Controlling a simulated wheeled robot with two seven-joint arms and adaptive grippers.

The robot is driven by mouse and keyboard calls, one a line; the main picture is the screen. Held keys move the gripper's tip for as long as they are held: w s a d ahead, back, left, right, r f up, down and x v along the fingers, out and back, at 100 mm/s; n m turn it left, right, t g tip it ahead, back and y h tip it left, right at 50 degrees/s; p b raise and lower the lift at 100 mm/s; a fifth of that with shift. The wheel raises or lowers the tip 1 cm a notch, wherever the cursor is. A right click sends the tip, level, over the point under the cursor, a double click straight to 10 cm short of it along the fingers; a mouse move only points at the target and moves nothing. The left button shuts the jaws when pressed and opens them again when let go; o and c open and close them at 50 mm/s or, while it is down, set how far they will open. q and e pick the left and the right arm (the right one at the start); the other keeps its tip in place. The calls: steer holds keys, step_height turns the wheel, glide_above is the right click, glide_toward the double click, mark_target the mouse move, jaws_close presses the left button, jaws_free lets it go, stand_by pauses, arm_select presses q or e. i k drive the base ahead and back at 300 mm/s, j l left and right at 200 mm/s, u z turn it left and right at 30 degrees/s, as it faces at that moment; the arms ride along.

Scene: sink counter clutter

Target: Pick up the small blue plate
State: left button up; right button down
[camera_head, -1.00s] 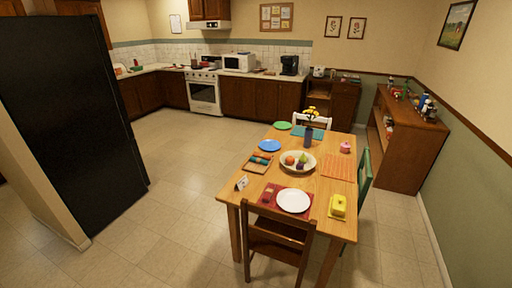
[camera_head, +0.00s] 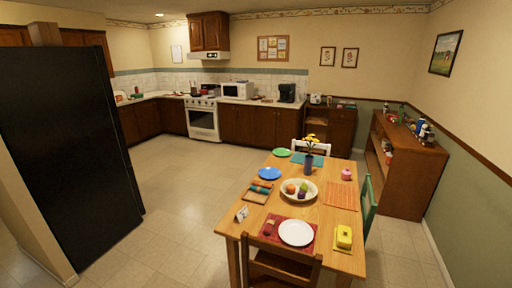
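A small blue plate (camera_head: 270,173) lies flat on the left side of the wooden dining table (camera_head: 237,217), towards its far half. It looks empty and nothing covers it. Neither of my grippers shows in the head view.
Around the plate are a green plate (camera_head: 282,152), a vase with yellow flowers (camera_head: 308,162), a fruit bowl (camera_head: 313,193) and a wooden tray (camera_head: 247,196). A chair (camera_head: 283,268) blocks the table's near end. Open floor (camera_head: 175,215) lies left of the table, beside the black fridge (camera_head: 70,150).

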mark_target(270, 173)
steer(key=i+j+u, duration=0.25)
steer(key=u, duration=0.15)
steer(key=i+j+u, duration=0.25)
steer(key=u, duration=0.2)
steer(key=i+u, duration=0.8)
steer(key=i+j+u, duration=0.15)
steer(key=i, duration=0.55)
steer(key=i+z, duration=0.6)
steer(key=i, duration=0.25)
steer(key=i+z, duration=1.65)
steer(key=i+j+z, duration=0.1)
steer(key=i+z, duration=0.3)
steer(key=i+j+z, duration=0.4)
steer(key=i, duration=0.25)
steer(key=i+j+z, duration=0.4)
steer(key=i+l, duration=0.05)
steer(key=l, duration=0.05)
